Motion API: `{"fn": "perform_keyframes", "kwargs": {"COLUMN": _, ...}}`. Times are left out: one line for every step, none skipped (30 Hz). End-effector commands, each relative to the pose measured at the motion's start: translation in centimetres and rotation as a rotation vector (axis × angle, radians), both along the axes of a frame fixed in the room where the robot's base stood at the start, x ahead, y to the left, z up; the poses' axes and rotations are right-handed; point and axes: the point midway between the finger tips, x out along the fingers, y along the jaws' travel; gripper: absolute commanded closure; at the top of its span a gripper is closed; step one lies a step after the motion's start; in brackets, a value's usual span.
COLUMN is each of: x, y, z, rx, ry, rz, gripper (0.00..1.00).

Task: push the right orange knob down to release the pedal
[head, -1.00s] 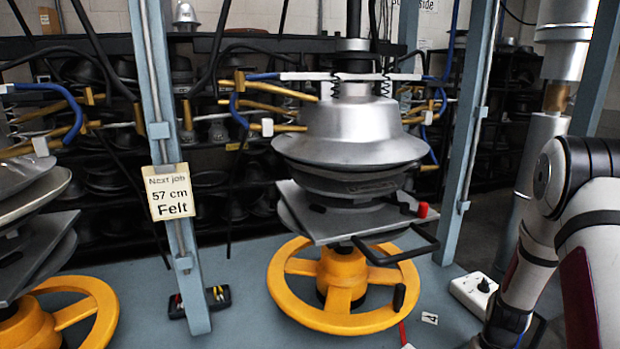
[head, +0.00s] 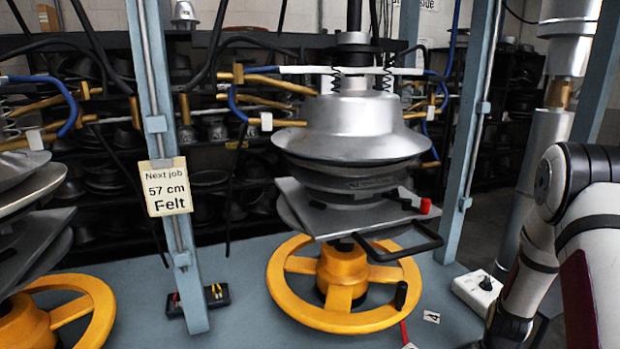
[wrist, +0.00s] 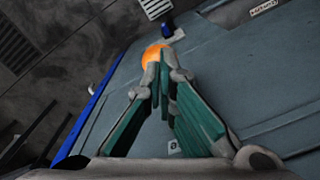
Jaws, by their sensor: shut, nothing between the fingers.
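A round orange knob (wrist: 150,55) shows in the wrist view just beyond my fingertips, partly covered by them. My gripper (wrist: 162,70) is shut with nothing in it; its teal-padded fingers point toward the knob. I cannot tell whether the fingertips touch the knob. The head view shows neither the knob nor the fingers. My arm (head: 598,215) runs down along the right edge there. No pedal can be made out for sure in either view.
The hat press (head: 355,125) stands mid-view above a yellow handwheel (head: 290,300). A blue post (head: 470,130) stands between it and my arm. A white socket box (head: 478,290) lies on the blue-grey surface. The wrist view shows a small dark blue part (wrist: 167,31) beyond the knob.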

Motion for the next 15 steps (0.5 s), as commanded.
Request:
{"fn": "perform_keyframes", "kwargs": {"x": 0.0, "y": 0.0, "z": -0.3, "rx": 0.0, "ry": 0.001, "rz": 0.0, "gripper": 1.0}}
{"fn": "perform_keyframes", "kwargs": {"x": 0.0, "y": 0.0, "z": -0.4, "rx": 0.0, "ry": 0.001, "rz": 0.0, "gripper": 1.0}}
{"fn": "perform_keyframes", "kwargs": {"x": 0.0, "y": 0.0, "z": -0.6, "rx": 0.0, "ry": 0.001, "rz": 0.0, "gripper": 1.0}}
{"fn": "perform_keyframes", "kwargs": {"x": 0.0, "y": 0.0, "z": -0.7, "rx": 0.0, "ry": 0.001, "rz": 0.0, "gripper": 1.0}}
{"fn": "perform_keyframes", "kwargs": {"x": 0.0, "y": 0.0, "z": -0.8, "rx": 0.0, "ry": 0.001, "rz": 0.0, "gripper": 1.0}}
{"fn": "perform_keyframes", "kwargs": {"x": 0.0, "y": 0.0, "z": -0.9, "rx": 0.0, "ry": 0.001, "rz": 0.001, "gripper": 1.0}}
{"fn": "perform_keyframes", "kwargs": {"x": 0.0, "y": 0.0, "z": -1.1, "rx": 0.0, "ry": 0.001, "rz": 0.0, "gripper": 1.0}}
{"fn": "perform_keyframes", "kwargs": {"x": 0.0, "y": 0.0, "z": -1.2, "rx": 0.0, "ry": 0.001, "rz": 0.0, "gripper": 1.0}}
{"fn": "perform_keyframes", "kwargs": {"x": 0.0, "y": 0.0, "z": -1.3, "rx": 0.001, "ry": 0.001, "rz": 0.001, "gripper": 1.0}}
{"fn": "perform_keyframes", "kwargs": {"x": 0.0, "y": 0.0, "z": -1.4, "rx": 0.001, "ry": 0.002, "rz": 0.001, "gripper": 1.0}}
{"fn": "perform_keyframes", "kwargs": {"x": 0.0, "y": 0.1, "z": -1.5, "rx": 0.001, "ry": 0.002, "rz": 0.001, "gripper": 1.0}}
{"fn": "perform_keyframes", "kwargs": {"x": 0.0, "y": 0.1, "z": -1.7, "rx": 0.001, "ry": 0.002, "rz": 0.001, "gripper": 1.0}}
{"fn": "perform_keyframes", "kwargs": {"x": 0.0, "y": 0.1, "z": -1.8, "rx": 0.001, "ry": 0.002, "rz": 0.001, "gripper": 1.0}}
{"fn": "perform_keyframes", "kwargs": {"x": 0.0, "y": 0.1, "z": -1.9, "rx": 0.001, "ry": 0.002, "rz": 0.001, "gripper": 1.0}}
{"fn": "perform_keyframes", "kwargs": {"x": 0.0, "y": 0.1, "z": -2.0, "rx": 0.001, "ry": 0.002, "rz": 0.001, "gripper": 1.0}}
